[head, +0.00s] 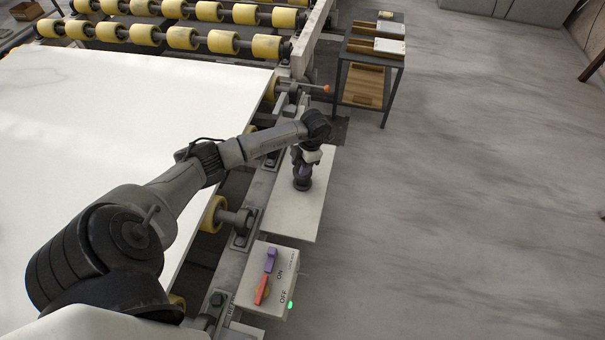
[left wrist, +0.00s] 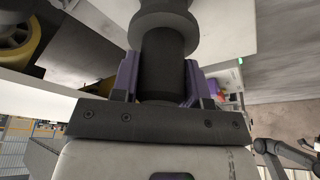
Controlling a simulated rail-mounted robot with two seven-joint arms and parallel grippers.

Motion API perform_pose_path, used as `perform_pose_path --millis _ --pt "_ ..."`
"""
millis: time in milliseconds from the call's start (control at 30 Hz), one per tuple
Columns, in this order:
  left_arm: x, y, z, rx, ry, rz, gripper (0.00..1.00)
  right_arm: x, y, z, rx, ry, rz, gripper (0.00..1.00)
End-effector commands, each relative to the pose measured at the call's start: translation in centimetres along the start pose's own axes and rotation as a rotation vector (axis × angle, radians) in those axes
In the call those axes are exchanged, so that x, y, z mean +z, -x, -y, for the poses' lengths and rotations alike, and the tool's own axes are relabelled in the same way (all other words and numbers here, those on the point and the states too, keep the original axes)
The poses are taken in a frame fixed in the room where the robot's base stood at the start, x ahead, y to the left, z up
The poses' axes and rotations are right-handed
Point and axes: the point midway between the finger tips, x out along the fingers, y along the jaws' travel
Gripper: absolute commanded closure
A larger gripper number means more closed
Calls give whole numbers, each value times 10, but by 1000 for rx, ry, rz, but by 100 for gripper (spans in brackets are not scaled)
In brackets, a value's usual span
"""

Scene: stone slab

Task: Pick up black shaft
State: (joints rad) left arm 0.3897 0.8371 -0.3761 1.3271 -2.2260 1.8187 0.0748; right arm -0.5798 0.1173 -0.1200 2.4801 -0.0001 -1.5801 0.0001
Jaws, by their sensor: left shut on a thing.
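The black shaft (left wrist: 163,65) is a dark cylinder with a wider round collar, seen close up in the left wrist view. The purple fingers of my left gripper (left wrist: 160,80) are shut on it, one on each side. In the head view, my left gripper (head: 303,168) points down over a pale plate (head: 287,222). The shaft's dark round end (head: 302,184) shows below the fingers, upright and at or just above the plate; I cannot tell if it touches. My right gripper is not in view.
A switch box (head: 272,292) with a red and purple lever and a green light stands in front of the plate. A white slab (head: 120,110) lies on yellow rollers (head: 182,38) at left. A small cart (head: 368,75) stands behind. Open floor lies at right.

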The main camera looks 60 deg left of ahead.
Motion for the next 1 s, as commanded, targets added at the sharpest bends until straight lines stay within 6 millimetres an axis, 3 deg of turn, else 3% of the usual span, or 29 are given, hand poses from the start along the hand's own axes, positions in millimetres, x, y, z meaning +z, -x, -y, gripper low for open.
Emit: perform_pose_path --millis 300,733,1000 --pt "0 0 0 0 0 0 100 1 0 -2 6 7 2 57" --pt "-2 7 -1 1 0 2 100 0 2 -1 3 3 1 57" --pt "-11 40 -1 2 0 4 100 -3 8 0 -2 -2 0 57"
